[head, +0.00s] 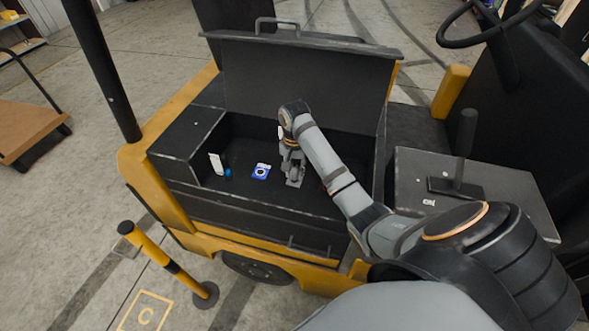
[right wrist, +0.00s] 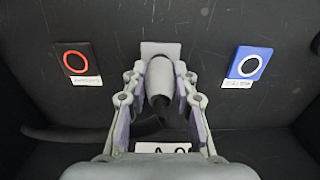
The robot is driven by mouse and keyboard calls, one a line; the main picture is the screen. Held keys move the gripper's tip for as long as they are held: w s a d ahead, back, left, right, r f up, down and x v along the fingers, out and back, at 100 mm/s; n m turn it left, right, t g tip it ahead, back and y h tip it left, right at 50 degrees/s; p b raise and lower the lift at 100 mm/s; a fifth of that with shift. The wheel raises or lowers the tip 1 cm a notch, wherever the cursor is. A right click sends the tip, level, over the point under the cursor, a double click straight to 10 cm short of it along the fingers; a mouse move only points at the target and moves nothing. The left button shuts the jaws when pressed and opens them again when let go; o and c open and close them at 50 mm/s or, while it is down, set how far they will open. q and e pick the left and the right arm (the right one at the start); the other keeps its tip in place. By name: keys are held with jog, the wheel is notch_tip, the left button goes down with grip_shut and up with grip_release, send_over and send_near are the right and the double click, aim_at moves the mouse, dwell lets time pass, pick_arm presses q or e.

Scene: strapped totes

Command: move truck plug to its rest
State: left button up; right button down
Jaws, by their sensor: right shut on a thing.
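My right gripper (head: 293,172) reaches down into the open black compartment of the yellow truck. In the right wrist view it (right wrist: 160,88) is shut on the truck plug (right wrist: 159,72), a grey cylinder with a dark cable end. The plug's far end meets or overlaps a flat grey piece (right wrist: 172,47); I cannot tell if they touch. A black cable (right wrist: 70,134) runs left from the plug's side. A blue square with a white ring (head: 261,171) lies left of the gripper in the head view. A black square with a red ring (right wrist: 77,60) shows in the right wrist view. My left gripper is not in view.
The compartment's lid (head: 300,85) stands open behind it. A small white and blue object (head: 217,163) is at the compartment's left. A yellow post (head: 165,262) stands in front. The steering wheel (head: 490,25) and a lever (head: 465,135) are on the right.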

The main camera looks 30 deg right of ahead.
dwell(0.8)
jog(key=shift+p, duration=0.65)
jog(key=shift+f, duration=0.6)
jog(key=c, duration=1)
grip_release()
jog(key=shift+r, duration=0.1)
